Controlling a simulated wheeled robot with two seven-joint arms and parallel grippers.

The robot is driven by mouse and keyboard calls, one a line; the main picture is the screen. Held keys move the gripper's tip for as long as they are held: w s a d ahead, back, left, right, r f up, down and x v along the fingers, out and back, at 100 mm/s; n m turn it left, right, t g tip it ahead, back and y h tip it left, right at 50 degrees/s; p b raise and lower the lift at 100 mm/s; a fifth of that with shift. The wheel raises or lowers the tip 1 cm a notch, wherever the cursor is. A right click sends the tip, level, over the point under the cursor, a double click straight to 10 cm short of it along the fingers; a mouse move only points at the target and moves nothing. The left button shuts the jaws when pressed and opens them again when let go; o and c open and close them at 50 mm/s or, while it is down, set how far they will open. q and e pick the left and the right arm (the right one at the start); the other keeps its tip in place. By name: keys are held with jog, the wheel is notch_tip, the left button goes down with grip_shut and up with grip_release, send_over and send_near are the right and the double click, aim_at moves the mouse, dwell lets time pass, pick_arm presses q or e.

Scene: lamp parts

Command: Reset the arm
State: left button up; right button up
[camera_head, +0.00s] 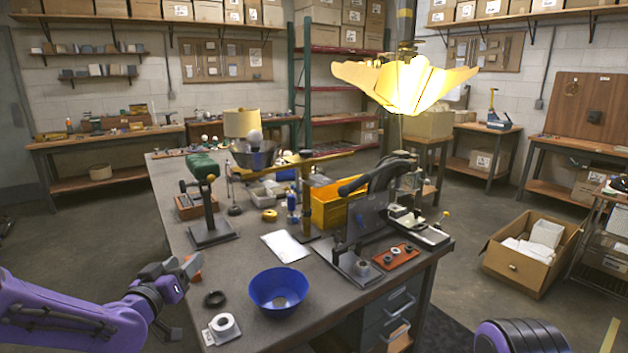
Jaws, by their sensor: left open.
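My left arm (60,312) comes in purple from the lower left. Its dark gripper (186,269) is open at the left front edge of the workbench (245,262), with nothing seen between its fingers. A dark ring (214,299), a white roll on a small plate (223,325) and a blue bowl (278,290) are to the right of the gripper and apart from it. A purple and black part of my right arm (522,338) shows at the bottom right. My right gripper is not in view.
A lit, yellow petal-shaped lampshade (405,84) is above the bench's right side. A green-topped stand (208,205), a black press-like fixture (362,225) and a yellow bin (328,205) stand on the bench. An open cardboard box (515,265) is on the floor at right.

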pick_arm(q)
jog(key=s+f+n+g+y, duration=0.1)
jog(key=s+f+n+g, duration=0.1)
jog(key=s+f, duration=0.45)
jog(key=s+a+f+n+g+y, duration=0.1)
jog(key=s+f+g+y, duration=0.15)
jog(key=f, duration=0.75)
jog(key=s+f+n+g+y, duration=0.1)
jog(key=s+f+n+g, duration=0.1)
jog(key=s+f, duration=0.45)
jog(key=s+f+g, duration=0.3)
jog(key=s+f, duration=0.5)
jog(key=s, duration=0.4)
jog(key=s+f+g, duration=0.4)
jog(key=s+f, duration=0.4)
jog(key=s, duration=0.5)
jog(key=shift+a+y, duration=0.25)
jog(key=shift+y, duration=0.2)
jog(key=shift+w, duration=0.1)
